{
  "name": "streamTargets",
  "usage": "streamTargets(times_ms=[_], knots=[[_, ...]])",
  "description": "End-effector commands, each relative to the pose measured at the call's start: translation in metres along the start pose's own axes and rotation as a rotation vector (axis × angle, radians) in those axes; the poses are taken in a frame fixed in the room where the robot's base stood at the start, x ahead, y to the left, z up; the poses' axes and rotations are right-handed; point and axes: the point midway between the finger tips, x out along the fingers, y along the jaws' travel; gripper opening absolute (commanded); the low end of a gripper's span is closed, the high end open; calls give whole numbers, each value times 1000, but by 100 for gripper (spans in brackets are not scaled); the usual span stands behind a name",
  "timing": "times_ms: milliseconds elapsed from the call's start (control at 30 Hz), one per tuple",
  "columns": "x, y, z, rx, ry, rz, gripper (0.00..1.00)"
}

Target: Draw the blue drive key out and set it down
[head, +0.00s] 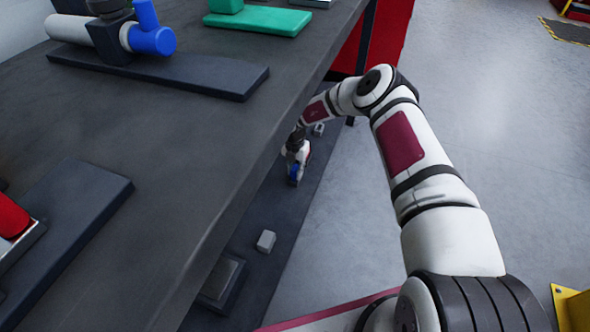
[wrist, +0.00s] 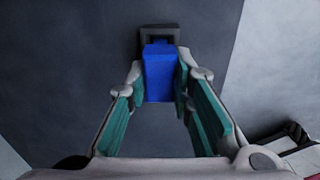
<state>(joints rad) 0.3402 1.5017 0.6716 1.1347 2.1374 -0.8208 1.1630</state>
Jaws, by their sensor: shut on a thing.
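My gripper (wrist: 160,70) is shut on the blue drive key (wrist: 159,82), with a finger against each side of it. A dark square piece (wrist: 158,33) shows right beyond the key's far end; I cannot tell whether it is part of the key or a separate seat. In the head view my gripper (head: 296,158) hangs beside the bench edge, low over a dark lower surface, and the blue key (head: 294,172) shows small at its tip. Whether the key touches that surface is not clear.
The bench top (head: 150,135) stands close left of my arm. Below it, the dark lower surface (head: 285,222) carries a small grey block (head: 266,241), another (head: 318,130) and a dark raised plate (head: 222,280). A red cabinet (head: 388,35) stands behind. Open floor lies right.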

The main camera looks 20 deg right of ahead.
Motion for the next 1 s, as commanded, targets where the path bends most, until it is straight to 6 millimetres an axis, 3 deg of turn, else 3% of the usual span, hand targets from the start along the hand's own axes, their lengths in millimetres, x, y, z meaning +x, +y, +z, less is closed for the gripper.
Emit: streamTargets(times_ms=[200, 233, 300, 333, 733, 1000], knots=[[5, 0, 0, 0, 0, 0, 0], [5, 0, 0, 0, 0, 1, 26], [4, 0, 0, 0, 0, 0, 41], [4, 0, 0, 0, 0, 0, 44], [-2, 0, 1, 0, -1, 1, 44], [-49, 0, 1, -1, -2, 1, 44]])
